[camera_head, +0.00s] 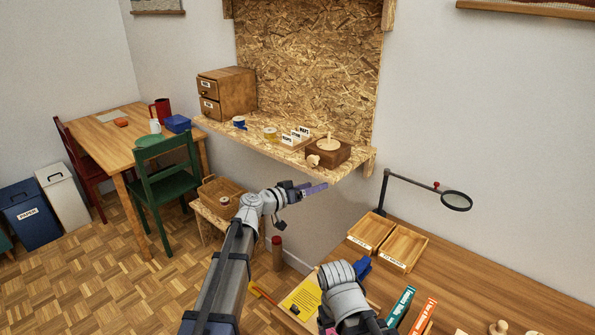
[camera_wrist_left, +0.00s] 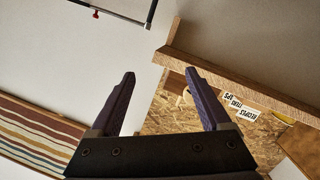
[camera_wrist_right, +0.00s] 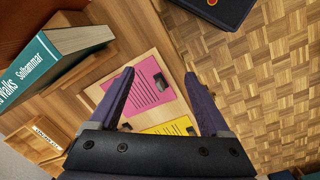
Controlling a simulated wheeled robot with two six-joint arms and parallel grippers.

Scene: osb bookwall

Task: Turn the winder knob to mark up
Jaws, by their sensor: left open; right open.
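A dark brown wooden box (camera_head: 328,153) with a pale round disc on top stands near the right end of the chipboard shelf (camera_head: 262,145). A pale knob (camera_head: 312,160) shows on its front left side; its mark is too small to read. My left gripper (camera_head: 316,189) is open and empty, below and in front of the shelf edge, apart from the knob. In the left wrist view a small pale part (camera_wrist_left: 183,98), perhaps the knob, shows partly behind a finger. My right gripper (camera_wrist_right: 160,85) is open and empty above a board with pink and yellow cards.
Small label cards (camera_head: 295,136), tape rolls and a drawer cabinet (camera_head: 227,93) share the shelf. A magnifier lamp (camera_head: 456,201) and two wooden trays (camera_head: 403,248) stand on the desk at right. A green chair (camera_head: 166,180) stands at left.

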